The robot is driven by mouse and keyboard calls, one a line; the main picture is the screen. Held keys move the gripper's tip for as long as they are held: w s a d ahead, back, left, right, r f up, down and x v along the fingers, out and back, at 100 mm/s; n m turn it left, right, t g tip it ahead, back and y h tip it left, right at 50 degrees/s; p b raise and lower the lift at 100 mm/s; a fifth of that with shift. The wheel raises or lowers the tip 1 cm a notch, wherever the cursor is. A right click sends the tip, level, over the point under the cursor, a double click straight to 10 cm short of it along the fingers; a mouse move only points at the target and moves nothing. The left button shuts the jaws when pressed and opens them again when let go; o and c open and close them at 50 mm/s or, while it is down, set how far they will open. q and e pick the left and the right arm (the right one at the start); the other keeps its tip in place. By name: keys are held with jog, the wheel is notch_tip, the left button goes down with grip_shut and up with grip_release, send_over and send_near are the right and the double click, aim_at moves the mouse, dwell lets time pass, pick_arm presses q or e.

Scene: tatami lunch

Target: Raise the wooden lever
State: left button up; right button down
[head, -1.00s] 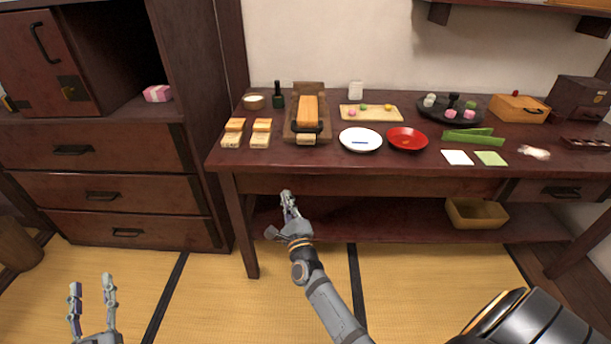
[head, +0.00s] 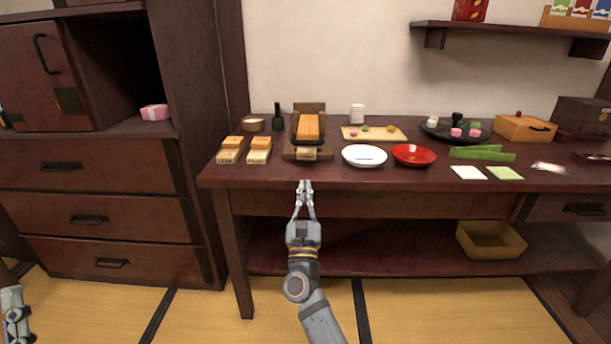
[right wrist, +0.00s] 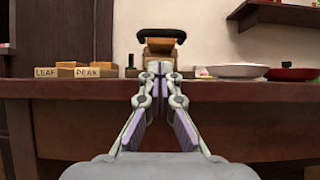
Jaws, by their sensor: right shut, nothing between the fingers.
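The wooden lever (head: 308,127) is a light wooden block with a black handle, lying low over a dark wooden base (head: 324,151) on the table. In the right wrist view the lever (right wrist: 160,47) and its black handle are straight ahead, behind the fingertips. My right gripper (head: 305,184) is shut and empty, in front of the table's front edge and just below the lever in the picture. It also shows in the right wrist view (right wrist: 159,70). It looks apart from the lever. My left gripper (head: 14,315) is partly visible at the lower left edge; its fingers are unclear.
Stamped wooden blocks (head: 259,150) stand left of the base. A white plate (head: 364,156) and a red dish (head: 413,154) are to its right. The table edge (head: 400,188) lies close to my right gripper. A cabinet (head: 100,215) stands at left.

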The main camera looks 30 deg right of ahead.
jog(key=p+x, duration=0.1)
jog(key=x, duration=0.7)
pick_arm(q)
jog(key=w+f+n+g+y, duration=0.1)
jog(key=w+f+g, duration=0.3)
jog(key=f, duration=0.4)
jog(key=shift+w+a+f, duration=0.15)
jog(key=shift+w+f, duration=0.05)
jog(key=shift+f, duration=0.05)
pick_arm(e)
jog(key=shift+w+d+r, duration=0.25)
jog(key=shift+w+r, duration=0.1)
jog(key=shift+w, duration=0.1)
